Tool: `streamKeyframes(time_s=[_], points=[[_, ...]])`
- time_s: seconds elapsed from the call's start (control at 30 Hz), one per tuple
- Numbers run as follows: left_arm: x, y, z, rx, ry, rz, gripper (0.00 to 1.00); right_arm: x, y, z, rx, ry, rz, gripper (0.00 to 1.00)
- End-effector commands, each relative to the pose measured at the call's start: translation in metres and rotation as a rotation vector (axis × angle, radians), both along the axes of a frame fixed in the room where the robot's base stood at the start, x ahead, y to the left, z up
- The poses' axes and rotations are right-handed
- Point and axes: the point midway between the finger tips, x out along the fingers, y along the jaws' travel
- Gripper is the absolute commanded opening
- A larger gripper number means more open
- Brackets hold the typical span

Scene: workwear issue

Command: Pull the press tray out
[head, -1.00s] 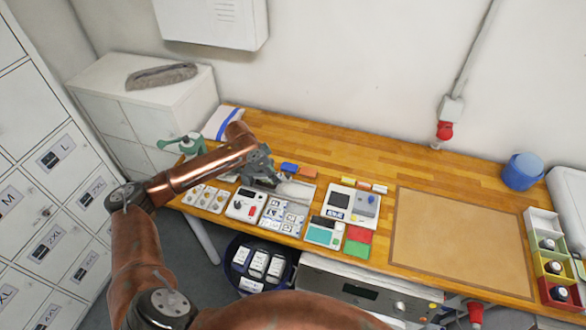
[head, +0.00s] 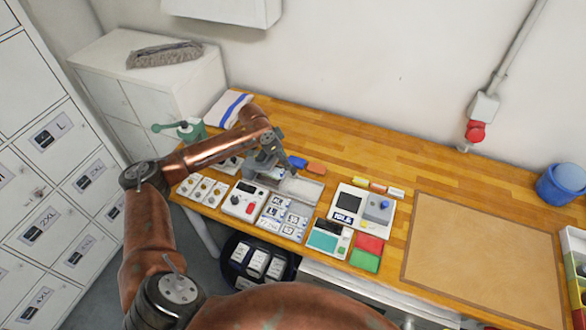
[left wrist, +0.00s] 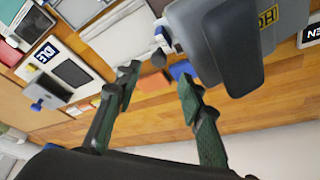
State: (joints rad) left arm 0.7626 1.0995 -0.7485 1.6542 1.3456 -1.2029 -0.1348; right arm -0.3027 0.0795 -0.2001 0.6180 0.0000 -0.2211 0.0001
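The grey press (head: 262,168) stands at the back left of the workbench, partly hidden by my left arm. In the left wrist view its grey head (left wrist: 218,45) with a yellow label looms at the upper right. A flat, light-grey metal piece, apparently the press tray (head: 304,190), lies to the right of the press; it seems to show in the left wrist view (left wrist: 118,36). My left gripper (left wrist: 158,84) is open and empty, its dark green fingers apart beside the press. In the head view the fingers are hard to make out. My right gripper is not in view.
A blue block (head: 298,162) and an orange block (head: 316,168) lie behind the tray. Label cards (head: 284,217), a control box (head: 243,202) and a scale (head: 350,205) crowd the front. The brown mat (head: 480,255) at right is clear.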

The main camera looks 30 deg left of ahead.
Motion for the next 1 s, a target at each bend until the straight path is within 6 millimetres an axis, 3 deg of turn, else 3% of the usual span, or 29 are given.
streamKeyframes(time_s=[0.5, 0.83, 1.0], points=[[0.02, -0.019, -0.063, -0.001, 0.001, -0.003, 0.36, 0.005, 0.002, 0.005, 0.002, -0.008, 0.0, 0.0], [0.021, -0.019, -0.067, 0.0, 0.0, -0.001, 0.36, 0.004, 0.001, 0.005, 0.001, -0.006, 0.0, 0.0], [0.02, -0.019, -0.067, 0.0, 0.0, 0.0, 0.26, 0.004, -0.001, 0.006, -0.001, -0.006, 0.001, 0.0]])
